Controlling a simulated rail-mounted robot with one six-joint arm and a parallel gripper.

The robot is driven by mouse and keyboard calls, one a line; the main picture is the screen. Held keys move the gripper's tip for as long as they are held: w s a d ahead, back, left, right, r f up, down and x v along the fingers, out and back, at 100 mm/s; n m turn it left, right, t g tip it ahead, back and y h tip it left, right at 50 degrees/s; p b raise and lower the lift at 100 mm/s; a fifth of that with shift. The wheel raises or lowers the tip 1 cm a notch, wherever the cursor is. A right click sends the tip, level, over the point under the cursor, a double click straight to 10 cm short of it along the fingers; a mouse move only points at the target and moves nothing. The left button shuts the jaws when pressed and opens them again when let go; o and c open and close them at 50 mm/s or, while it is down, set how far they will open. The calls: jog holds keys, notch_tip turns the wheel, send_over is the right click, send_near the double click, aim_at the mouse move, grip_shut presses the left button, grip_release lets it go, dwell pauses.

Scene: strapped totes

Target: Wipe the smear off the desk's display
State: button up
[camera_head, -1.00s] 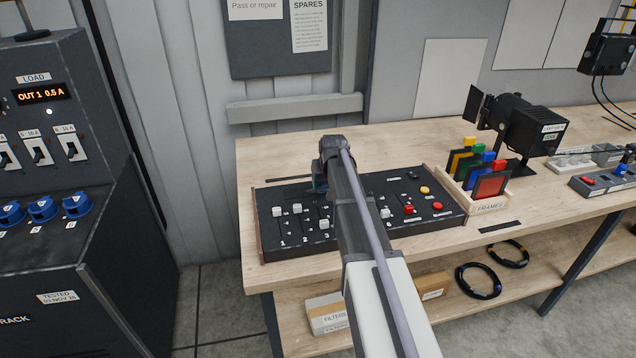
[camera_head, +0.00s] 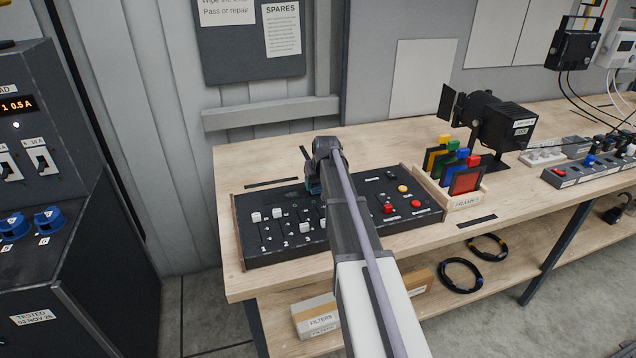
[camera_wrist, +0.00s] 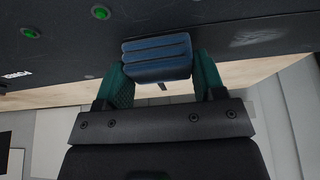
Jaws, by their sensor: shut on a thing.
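The control desk (camera_head: 284,250) is a low black panel with wooden end cheeks, white faders and red and yellow buttons, lying on the bench. My gripper (camera_head: 314,186) is over its back half, partly hidden behind my own arm. In the wrist view my gripper (camera_wrist: 158,80) has green fingers shut on a ribbed blue pad (camera_wrist: 157,57). The pad is over or against the black panel; I cannot tell whether it touches. A dull grey, smear-like patch (camera_wrist: 258,37) shows on the panel right of the pad. The display is not clearly visible in the head view.
A wooden rack of coloured frames (camera_head: 464,196) stands right of the desk, with a black lamp (camera_head: 497,118) behind it. Power strips (camera_head: 585,172) lie further right. A dark rack cabinet (camera_head: 70,270) stands left of the bench. Bare bench top shows behind the desk.

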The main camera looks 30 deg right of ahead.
aim_at(282, 194)
jog(key=shift+w+a, duration=0.35)
jog(key=shift+a, duration=1.6)
jog(key=shift+w+a, duration=0.4)
jog(key=shift+a, duration=1.55)
jog(key=shift+w+a, duration=0.35)
jog(key=shift+a, duration=1.6)
notch_tip(282, 194, up, 6)
jog(key=p, duration=0.6)
jog(key=shift+d, duration=0.1)
notch_tip(282, 194, up, 3)
jog(key=p, duration=0.3)
